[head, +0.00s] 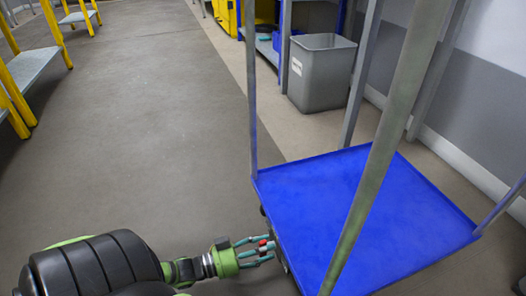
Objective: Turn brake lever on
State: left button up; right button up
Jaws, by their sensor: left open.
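My left gripper (258,250) comes in from the lower left and is open, its teal fingers pointing right at the near left edge of the blue cart (405,215). A small red piece (263,242) shows between or just behind the fingers; it may be the brake lever, but it is too small to tell, and whether the fingers touch it is unclear. The lever's position, on or off, cannot be read. A dark wheel part shows under the cart's left corner. My right gripper is not in view.
Grey upright posts (385,140) rise from the cart's corners, one crossing close in front. A grey bin (319,75) stands behind the cart near the wall. Yellow-legged shelving (30,65) is at the far left. The floor left of the cart is clear.

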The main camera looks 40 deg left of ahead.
pick_arm(q)
jog(key=shift+c, duration=0.4)
grip_shut()
